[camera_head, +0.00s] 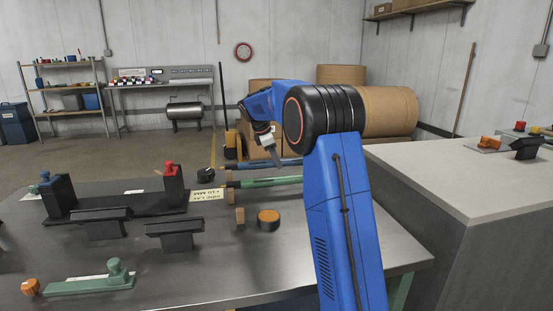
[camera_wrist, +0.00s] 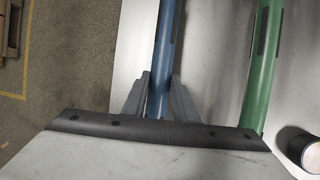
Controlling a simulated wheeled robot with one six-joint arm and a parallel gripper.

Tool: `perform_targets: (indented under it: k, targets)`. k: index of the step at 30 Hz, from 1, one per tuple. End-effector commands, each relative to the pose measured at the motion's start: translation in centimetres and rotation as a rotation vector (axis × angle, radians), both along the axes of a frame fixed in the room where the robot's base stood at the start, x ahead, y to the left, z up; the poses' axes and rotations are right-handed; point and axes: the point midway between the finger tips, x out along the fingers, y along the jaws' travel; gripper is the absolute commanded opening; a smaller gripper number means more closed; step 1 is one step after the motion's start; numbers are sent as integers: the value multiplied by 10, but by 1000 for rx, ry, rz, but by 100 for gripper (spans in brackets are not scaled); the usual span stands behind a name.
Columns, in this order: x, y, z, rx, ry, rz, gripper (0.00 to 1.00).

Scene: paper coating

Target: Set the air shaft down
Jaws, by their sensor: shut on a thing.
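A blue shaft (camera_head: 245,164) lies lengthwise near the far edge of the grey metal table (camera_head: 190,265). My gripper (camera_head: 275,163) is over it from above, with my arm hiding its right end. In the wrist view the blue shaft (camera_wrist: 168,40) runs between my two grey fingers (camera_wrist: 160,76), which are shut on it. A green shaft (camera_head: 268,182) lies roughly parallel on the near side. It also shows in the wrist view (camera_wrist: 265,60), to the right and apart from my fingers. I cannot tell whether the blue shaft touches the table.
A black orange-topped cylinder (camera_head: 269,217) and a small wooden block (camera_head: 239,216) stand nearer on the table. Two black stands (camera_head: 175,238) and a black bracket with a red knob (camera_head: 172,180) are to the left. A pale counter (camera_head: 470,185) stands right.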

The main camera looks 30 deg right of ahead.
Motion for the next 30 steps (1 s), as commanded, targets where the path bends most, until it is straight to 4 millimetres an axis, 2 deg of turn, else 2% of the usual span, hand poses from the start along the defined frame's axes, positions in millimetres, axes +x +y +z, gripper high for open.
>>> perform_targets:
  k: [9,10,12,13,23,26,30]
  targets:
    - [0,0,0,-1,-2,0,0]
    - [0,0,0,-1,-2,0,28]
    - [0,0,0,-1,-2,0,45]
    - [0,0,0,-1,-2,1,48]
    - [0,1,1,0,0,0,48]
    - [0,4,8,0,-2,1,48]
    - [-2,13,28,0,-4,1,48]
